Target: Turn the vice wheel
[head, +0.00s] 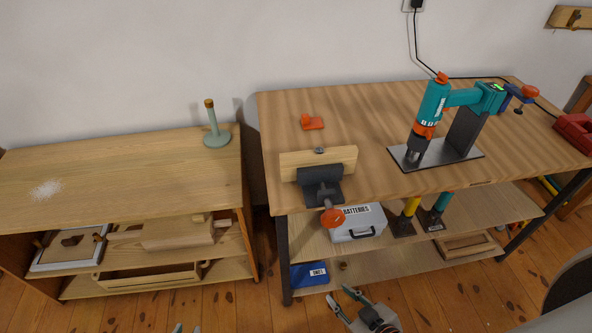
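The vice (322,186) is dark grey and fixed at the front edge of the right-hand workbench, near its left corner. A pale wooden board (300,161) stands upright at its back. The orange-red vice wheel (334,217) faces me at its front, below the bench top. My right gripper (344,300) is low in the picture, below the wheel and apart from it, with its fingers spread and nothing between them. Only the fingertips of my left gripper (187,328) show at the bottom edge, far left of the wheel; they are apart, and the rest is out of view.
The workbench (370,120) carries a teal drill press (432,110) and a small orange object (312,122). A grey batteries box (358,222) sits on the shelf behind the wheel. A lower wooden cabinet (110,180) stands left. Wooden floor is clear in front.

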